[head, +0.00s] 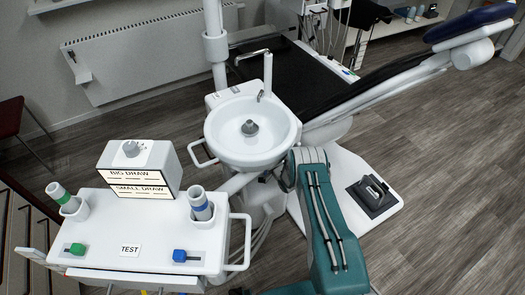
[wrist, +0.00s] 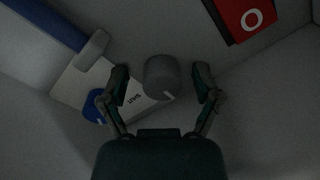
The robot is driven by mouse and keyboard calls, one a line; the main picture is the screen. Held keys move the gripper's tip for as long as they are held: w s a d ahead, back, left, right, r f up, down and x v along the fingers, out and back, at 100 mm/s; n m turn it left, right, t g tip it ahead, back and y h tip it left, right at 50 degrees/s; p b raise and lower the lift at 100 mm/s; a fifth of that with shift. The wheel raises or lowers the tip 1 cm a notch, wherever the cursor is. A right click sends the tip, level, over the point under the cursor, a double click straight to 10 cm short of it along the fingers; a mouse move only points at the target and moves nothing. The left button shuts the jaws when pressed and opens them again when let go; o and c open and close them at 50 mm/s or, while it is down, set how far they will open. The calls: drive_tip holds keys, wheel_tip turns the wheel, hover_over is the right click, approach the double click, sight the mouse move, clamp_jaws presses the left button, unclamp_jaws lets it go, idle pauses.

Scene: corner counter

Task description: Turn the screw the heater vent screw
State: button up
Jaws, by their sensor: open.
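In the wrist view, my gripper (wrist: 160,82) is open, with one finger on each side of a round grey knob (wrist: 161,75) with a pale mark on its edge. The fingers appear apart from the knob; the depth between them is unclear. I cannot tell whether this knob is the heater vent screw. In the head view, a pale heater panel (head: 160,58) is on the back wall at the upper left. A small fitting (head: 76,66) shows at its left end. I cannot make out my gripper in the head view.
The wrist view shows a blue knob (wrist: 95,106), a blue bar (wrist: 45,24) and a red item (wrist: 240,17). In the head view, a white tray unit (head: 105,228) stands front left, a basin (head: 225,140) mid-view and a dental chair (head: 400,82) right. Floor (head: 440,180) is open at right.

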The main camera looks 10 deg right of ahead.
drive_tip(key=shift+c, duration=0.3)
clamp_jaws()
drive_tip(key=shift+m, duration=0.4)
drive_tip(key=m, duration=0.5)
drive_tip(key=shift+m, duration=0.3)
drive_tip(key=m, duration=0.6)
drive_tip(key=shift+s+f+m, duration=0.1)
drive_tip(key=shift+m, duration=0.2)
